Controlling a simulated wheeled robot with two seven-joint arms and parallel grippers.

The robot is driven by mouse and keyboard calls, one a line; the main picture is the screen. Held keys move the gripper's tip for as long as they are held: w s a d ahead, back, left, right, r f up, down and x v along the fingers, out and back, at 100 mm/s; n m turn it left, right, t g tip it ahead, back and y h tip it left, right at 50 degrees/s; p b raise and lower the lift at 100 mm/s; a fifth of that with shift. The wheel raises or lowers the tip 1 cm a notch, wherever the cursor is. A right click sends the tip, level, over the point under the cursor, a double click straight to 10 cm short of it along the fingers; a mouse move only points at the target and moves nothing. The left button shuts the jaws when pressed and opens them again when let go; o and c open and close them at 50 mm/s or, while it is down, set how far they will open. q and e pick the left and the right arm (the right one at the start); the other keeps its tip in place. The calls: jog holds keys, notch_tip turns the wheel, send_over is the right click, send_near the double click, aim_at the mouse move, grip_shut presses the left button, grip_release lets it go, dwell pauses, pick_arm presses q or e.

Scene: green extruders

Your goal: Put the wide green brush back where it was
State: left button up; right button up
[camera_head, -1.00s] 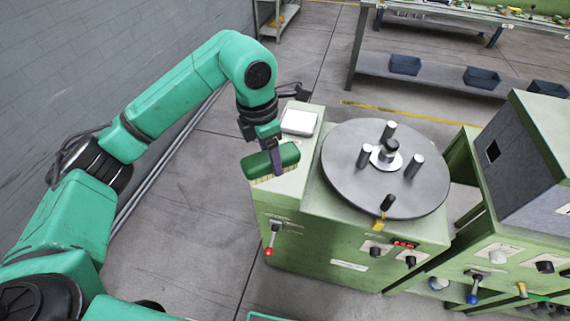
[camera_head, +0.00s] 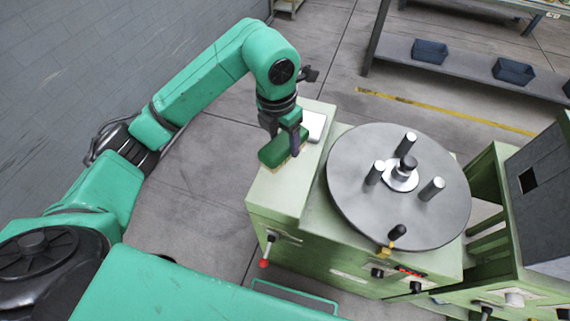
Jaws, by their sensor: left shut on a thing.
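The wide green brush (camera_head: 276,150) has a green back and pale bristles underneath. My left gripper (camera_head: 290,143) is shut on it, over the left part of the green machine's top (camera_head: 266,190). The brush is close to that top; I cannot tell whether its bristles touch it. A white flat box (camera_head: 315,125) lies on the machine top just behind and to the right of the brush, partly hidden by the gripper. My right gripper is not in view.
A large grey disc (camera_head: 345,205) with upright pegs takes up the machine's right side. A red-knobbed lever (camera_head: 265,261) sticks out in front. A second green machine with a grey housing (camera_head: 540,200) stands at right. The machine top's front left is clear.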

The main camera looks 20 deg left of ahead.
pick_arm(q)
jog(key=f, duration=0.3)
jog(key=f+p, duration=0.1)
jog(key=f, duration=0.3)
jog(key=f+p, duration=0.1)
jog(key=f, duration=0.3)
jog(key=shift+w, duration=0.3)
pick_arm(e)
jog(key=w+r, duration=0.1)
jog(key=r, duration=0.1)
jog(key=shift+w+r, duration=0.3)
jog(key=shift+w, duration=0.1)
pick_arm(q)
jog(key=shift+f, duration=0.15)
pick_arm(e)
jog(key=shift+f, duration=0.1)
pick_arm(q)
jog(key=o, duration=1.3)
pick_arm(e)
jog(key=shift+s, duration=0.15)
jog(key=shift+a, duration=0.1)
